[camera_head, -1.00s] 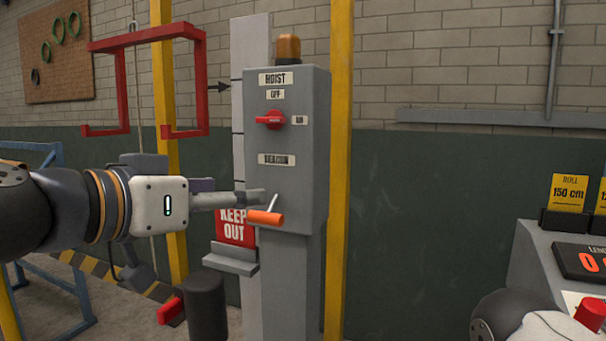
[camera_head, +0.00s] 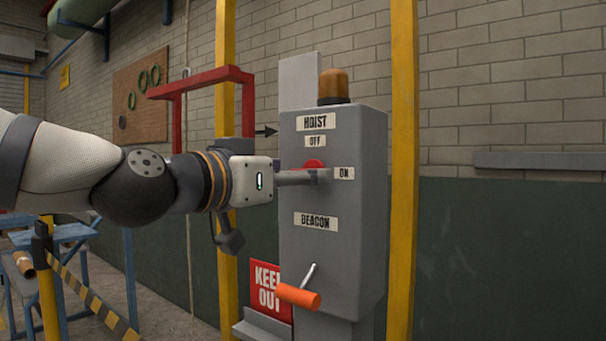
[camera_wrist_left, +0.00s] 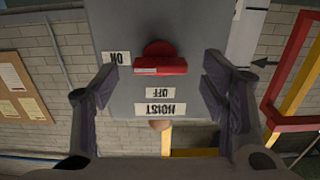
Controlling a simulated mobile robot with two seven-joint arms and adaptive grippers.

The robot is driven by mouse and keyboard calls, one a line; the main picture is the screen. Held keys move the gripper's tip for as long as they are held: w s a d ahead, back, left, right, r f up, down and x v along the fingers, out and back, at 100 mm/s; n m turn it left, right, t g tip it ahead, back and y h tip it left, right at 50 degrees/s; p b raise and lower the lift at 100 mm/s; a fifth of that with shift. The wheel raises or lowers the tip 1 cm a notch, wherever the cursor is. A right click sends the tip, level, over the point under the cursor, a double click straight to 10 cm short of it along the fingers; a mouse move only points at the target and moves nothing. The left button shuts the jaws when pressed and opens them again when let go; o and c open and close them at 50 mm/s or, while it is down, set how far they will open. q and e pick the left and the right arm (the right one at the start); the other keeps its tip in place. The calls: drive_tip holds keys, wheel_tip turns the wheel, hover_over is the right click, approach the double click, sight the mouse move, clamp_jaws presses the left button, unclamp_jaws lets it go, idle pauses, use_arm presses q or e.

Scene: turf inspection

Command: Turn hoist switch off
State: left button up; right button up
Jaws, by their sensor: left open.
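The red hoist switch (camera_head: 313,164) is on the front of the grey control box (camera_head: 362,150), below the HOIST and OFF labels and left of the ON label (camera_head: 344,173). In the head view my left gripper (camera_head: 325,176) is in front of the switch and hides most of its handle. In the left wrist view, which is upside down, the red switch (camera_wrist_left: 160,66) lies between the spread fingers of my left gripper (camera_wrist_left: 160,80). Its bar lies crosswise, toward the ON label side. The fingers are open and do not touch it. My right gripper is not in view.
An orange-handled lever (camera_head: 298,295) sits low on the box, below the BEACON label (camera_head: 316,221). An amber beacon (camera_head: 334,86) tops the box. A yellow post (camera_head: 403,200) stands to the right. A red frame (camera_head: 200,77) is behind my left arm.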

use_arm(q)
drive_tip(key=shift+x, duration=1.15)
drive_tip(key=c, duration=1.1)
drive_tip(key=shift+c, duration=0.2)
drive_tip(key=shift+n, duration=8.9)
